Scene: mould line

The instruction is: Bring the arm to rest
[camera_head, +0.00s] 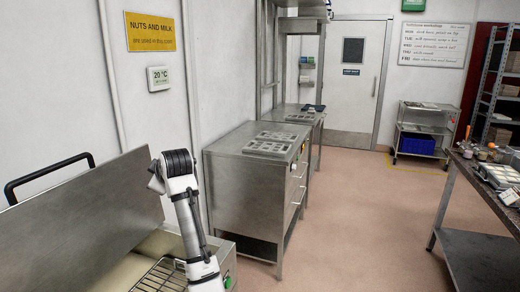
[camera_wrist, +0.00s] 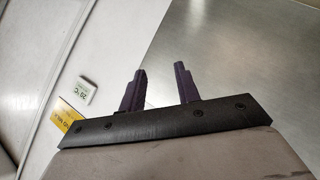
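My arm rises at the lower left in the head view, in front of a raised steel lid (camera_head: 90,225). The end of my gripper is not clear in the head view. In the wrist view my gripper (camera_wrist: 160,88) has its two dark fingers apart, with nothing between them. Behind the fingers are the pale wall and a smooth grey metal surface (camera_wrist: 240,60).
A steel cabinet (camera_head: 245,185) with moulds on top stands against the wall ahead. A work table (camera_head: 480,205) with trays is at the right. A trolley with a blue crate (camera_head: 417,144) stands near the door (camera_head: 352,85). The floor between is clear.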

